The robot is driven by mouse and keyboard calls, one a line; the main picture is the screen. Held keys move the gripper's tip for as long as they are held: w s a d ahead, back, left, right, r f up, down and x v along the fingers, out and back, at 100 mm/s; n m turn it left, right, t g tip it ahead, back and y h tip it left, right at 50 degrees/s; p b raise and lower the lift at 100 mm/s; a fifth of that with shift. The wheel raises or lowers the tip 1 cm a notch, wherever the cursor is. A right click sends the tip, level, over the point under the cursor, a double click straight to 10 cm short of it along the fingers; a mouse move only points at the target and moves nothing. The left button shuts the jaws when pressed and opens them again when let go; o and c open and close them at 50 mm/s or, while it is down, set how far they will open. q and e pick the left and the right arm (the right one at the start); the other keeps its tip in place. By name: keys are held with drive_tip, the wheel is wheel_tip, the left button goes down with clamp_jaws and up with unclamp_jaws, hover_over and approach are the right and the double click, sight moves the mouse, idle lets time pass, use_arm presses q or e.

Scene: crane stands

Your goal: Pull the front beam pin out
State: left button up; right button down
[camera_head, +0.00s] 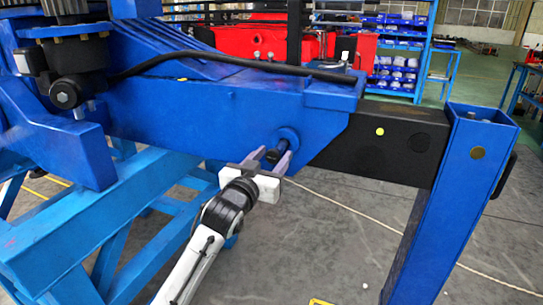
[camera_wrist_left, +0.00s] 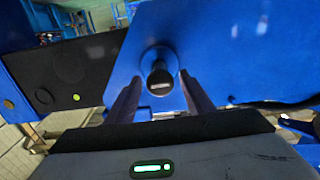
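The front beam pin (camera_head: 271,155) is a dark round pin in the side of the blue beam (camera_head: 215,110), near its right end. In the left wrist view the pin (camera_wrist_left: 160,80) points at the camera from a round blue collar. My left gripper (camera_head: 268,160) reaches it from below and in front. Its two fingers (camera_wrist_left: 160,98) stand on either side of the pin, with a visible gap on each side, so the gripper is open. How far the fingertips reach along the pin is hard to tell. My right gripper is not in view.
A black beam (camera_head: 385,140) runs from the blue beam's end to a blue upright post (camera_head: 447,200) on the right. Blue stand legs (camera_head: 110,225) fill the lower left. A thin rope (camera_head: 350,208) lies on the grey floor. Shelves with blue bins (camera_head: 395,72) stand behind.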

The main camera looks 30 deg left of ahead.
use_arm(q)
drive_tip(key=s+d, duration=0.1)
drive_tip(key=s, duration=0.9)
drive_tip(key=shift+d, duration=0.25)
